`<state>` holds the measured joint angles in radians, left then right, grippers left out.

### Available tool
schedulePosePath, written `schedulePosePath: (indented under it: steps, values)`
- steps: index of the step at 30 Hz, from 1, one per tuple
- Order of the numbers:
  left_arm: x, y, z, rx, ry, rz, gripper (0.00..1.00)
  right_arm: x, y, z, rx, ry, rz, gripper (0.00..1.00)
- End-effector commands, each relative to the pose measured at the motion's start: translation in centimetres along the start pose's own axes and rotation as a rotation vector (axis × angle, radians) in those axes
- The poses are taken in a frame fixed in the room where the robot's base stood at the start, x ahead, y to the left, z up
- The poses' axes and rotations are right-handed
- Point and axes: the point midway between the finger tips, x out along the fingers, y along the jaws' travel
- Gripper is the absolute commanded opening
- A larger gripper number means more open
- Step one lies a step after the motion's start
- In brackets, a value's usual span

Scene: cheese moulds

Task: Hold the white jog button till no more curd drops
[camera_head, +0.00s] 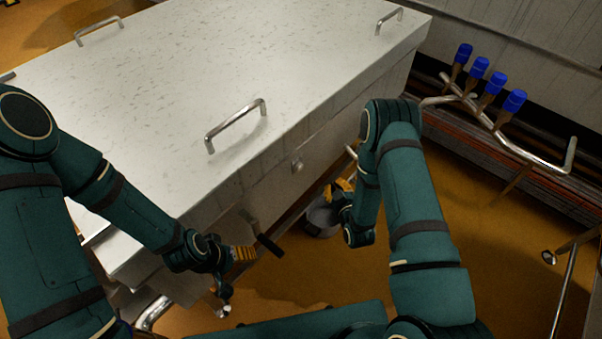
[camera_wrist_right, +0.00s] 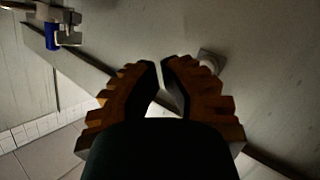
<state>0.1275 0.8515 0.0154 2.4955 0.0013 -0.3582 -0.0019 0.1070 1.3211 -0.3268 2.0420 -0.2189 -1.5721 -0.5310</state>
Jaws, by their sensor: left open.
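A small pale round button (camera_head: 297,165) sits on the front side of the large white-topped steel vat; I cannot be sure it is the white jog button. A pale round knob (camera_wrist_right: 210,60) also shows in the right wrist view, just beyond the right-hand finger, partly covered by it. My right gripper (camera_head: 343,188) is below and right of the button, beside a grey round vessel (camera_head: 320,219). In the right wrist view its fingertips (camera_wrist_right: 160,66) are close together with a narrow gap. My left gripper (camera_head: 248,254) is open by the vat's lower front edge. No curd is visible.
The vat top (camera_head: 210,70) is bare, with metal handles such as the near one (camera_head: 236,124). A black lever (camera_head: 268,245) is close to my left gripper. Several blue-capped valves (camera_head: 480,68) stand on a pipe at right.

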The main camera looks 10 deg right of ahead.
Motion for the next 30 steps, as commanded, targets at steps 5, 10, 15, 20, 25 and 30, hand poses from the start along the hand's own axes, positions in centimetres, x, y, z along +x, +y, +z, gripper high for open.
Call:
schedulePosePath:
  steps: [5, 10, 15, 20, 25, 30]
  values:
    - [0.0, 0.0, 0.0, 0.001, 0.0, 0.0, 0.75, 0.1, 0.1, -0.1, -0.014, 0.017, 0.006, 0.0]
    - [0.0, 0.0, 0.0, 0.001, 0.0, 0.0, 0.75, 0.1, 0.1, -0.1, -0.012, 0.015, 0.006, 0.0]
    - [0.1, 0.0, 0.0, 0.0, 0.0, 0.0, 0.75, 0.5, -0.1, -0.3, -0.011, 0.017, 0.006, 0.0]
    - [0.3, -0.1, 0.0, 0.0, 0.001, 0.0, 0.75, 1.9, -0.9, -1.1, -0.011, 0.018, 0.006, 0.0]
    - [0.6, -0.2, -0.1, 0.001, 0.003, 0.0, 0.75, 3.7, -1.9, -2.0, -0.01, 0.017, 0.005, 0.0]
    - [0.7, -0.2, -0.1, 0.001, 0.004, 0.0, 0.75, 5.3, -2.7, -3.0, -0.01, 0.017, 0.006, 0.0]
